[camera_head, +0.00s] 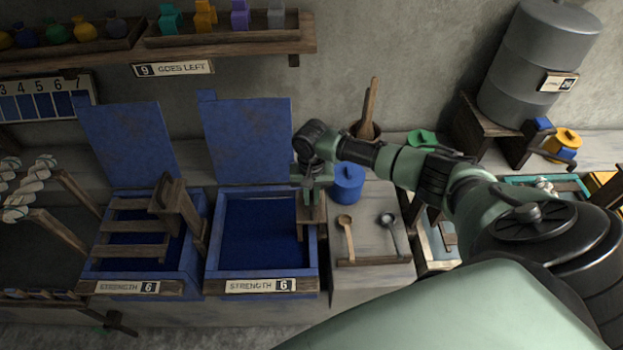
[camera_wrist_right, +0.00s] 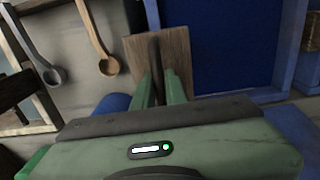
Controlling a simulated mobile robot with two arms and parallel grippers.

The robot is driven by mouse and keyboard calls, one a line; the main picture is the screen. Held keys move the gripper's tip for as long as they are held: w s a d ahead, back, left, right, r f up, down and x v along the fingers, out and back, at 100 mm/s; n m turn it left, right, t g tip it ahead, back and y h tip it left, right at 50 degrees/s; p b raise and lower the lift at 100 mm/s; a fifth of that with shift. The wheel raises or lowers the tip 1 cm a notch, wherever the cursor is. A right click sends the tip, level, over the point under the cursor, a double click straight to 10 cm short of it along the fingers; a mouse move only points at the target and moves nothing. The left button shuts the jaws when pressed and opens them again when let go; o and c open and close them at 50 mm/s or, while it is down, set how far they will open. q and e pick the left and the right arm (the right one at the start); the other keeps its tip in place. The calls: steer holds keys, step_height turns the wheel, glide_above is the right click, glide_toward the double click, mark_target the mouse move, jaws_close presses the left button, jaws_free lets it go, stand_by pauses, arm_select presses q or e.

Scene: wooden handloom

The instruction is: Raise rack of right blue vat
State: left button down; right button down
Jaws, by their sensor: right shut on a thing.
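The right blue vat (camera_head: 213,248) stands at the middle with its blue lid raised behind it and dark blue liquid inside. No rack slats show above the liquid. A wooden rack handle (camera_head: 312,214) stands at the vat's right edge; in the right wrist view it is a brown board (camera_wrist_right: 178,52) with a dark upright bar. My right gripper (camera_head: 311,190) points down there, its fingers (camera_wrist_right: 160,88) shut on the bar. The vat's blue wall and liquid (camera_wrist_right: 235,45) lie beside it in the wrist view. My left gripper is not in view.
The left blue vat (camera_head: 190,262) has a slatted wooden rack (camera_head: 135,228) above its liquid.

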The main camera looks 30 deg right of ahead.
step_height(320, 180, up, 4)
steer(key=p, duration=0.3)
steer(key=shift+f, duration=0.1)
steer(key=shift+w, duration=0.1)
steer(key=shift+r, duration=2.1)
steer(key=shift+d+r, duration=0.1)
steer(key=shift+r, duration=0.05)
steer(key=shift+c, duration=1.3)
jaws_free()
steer(key=shift+o, duration=0.3)
